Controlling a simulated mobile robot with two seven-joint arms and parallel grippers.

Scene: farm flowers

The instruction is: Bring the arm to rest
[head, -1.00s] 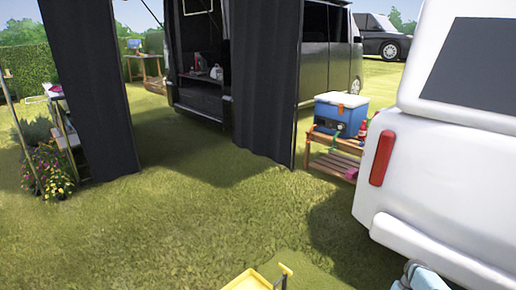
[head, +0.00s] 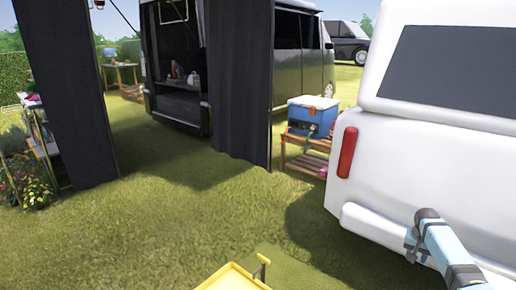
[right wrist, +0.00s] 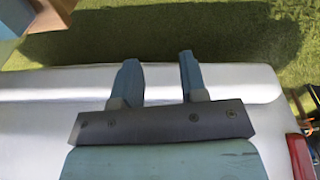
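My right gripper (head: 413,250) is at the lower right of the head view, in front of the rear of a white vehicle (head: 440,130). In the right wrist view its two fingers (right wrist: 157,78) stand apart with nothing between them, so it is open and empty. Behind the fingers are the vehicle's pale bumper and grass. I cannot tell whether the gripper touches the vehicle. My left gripper is not in view.
A yellow tray-like thing (head: 232,278) is at the bottom edge. A wooden stand (head: 307,160) bears a blue cooler (head: 312,117). Dark curtains (head: 243,85) hang before a black van (head: 300,60). Flowers (head: 30,180) stand at left. Open grass (head: 170,225) lies between.

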